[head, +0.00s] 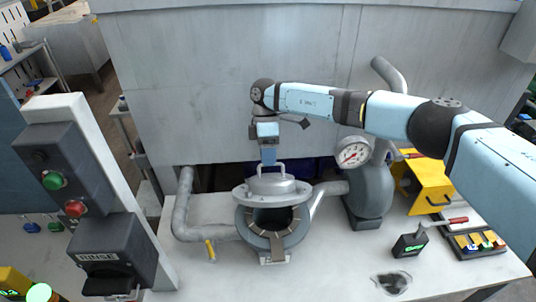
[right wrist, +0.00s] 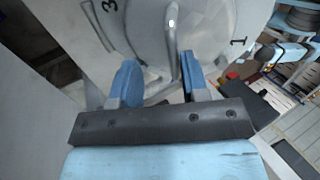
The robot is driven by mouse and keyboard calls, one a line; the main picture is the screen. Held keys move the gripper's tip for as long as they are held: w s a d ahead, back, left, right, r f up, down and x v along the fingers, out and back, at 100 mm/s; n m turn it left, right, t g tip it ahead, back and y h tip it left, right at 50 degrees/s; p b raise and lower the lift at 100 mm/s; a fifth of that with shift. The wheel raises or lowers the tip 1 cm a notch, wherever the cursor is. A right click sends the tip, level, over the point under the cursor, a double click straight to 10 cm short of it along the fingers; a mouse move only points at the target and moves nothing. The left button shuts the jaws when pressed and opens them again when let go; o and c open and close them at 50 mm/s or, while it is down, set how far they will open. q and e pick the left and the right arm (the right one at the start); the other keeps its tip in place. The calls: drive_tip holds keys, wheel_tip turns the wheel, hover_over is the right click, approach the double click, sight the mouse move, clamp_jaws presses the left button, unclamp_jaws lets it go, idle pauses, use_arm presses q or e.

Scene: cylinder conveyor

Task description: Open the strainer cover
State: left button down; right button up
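The grey strainer (head: 273,243) stands on the white bench, with its round dark opening showing at the front. Its grey cover (head: 272,190), with a loop handle on top, sits raised toward the back of the opening and leaves the front part uncovered. My right gripper (head: 268,160) is just above the cover's handle (head: 267,168). In the right wrist view, the two blue fingers of the right gripper (right wrist: 157,78) are apart, and the handle (right wrist: 173,35) lies between and beyond them in front of the pale cover (right wrist: 205,30). My left gripper is out of view.
A pressure gauge (head: 353,153) and grey pump (head: 370,195) stand right of the strainer. A yellow box (head: 425,185), a small black device (head: 409,245) and a tool tray (head: 475,243) are farther right. A control post with RINSE box (head: 112,262) is at left.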

drive_tip(key=shift+s+r, duration=0.1)
drive_tip(key=shift+r, duration=0.05)
drive_tip(key=shift+w+r, duration=0.2)
drive_tip(key=shift+w, duration=0.05)
drive_tip(key=b+v, duration=0.3)
drive_tip(key=v, duration=1)
drive_tip(key=shift+r, duration=0.15)
drive_tip(key=shift+s, duration=0.1)
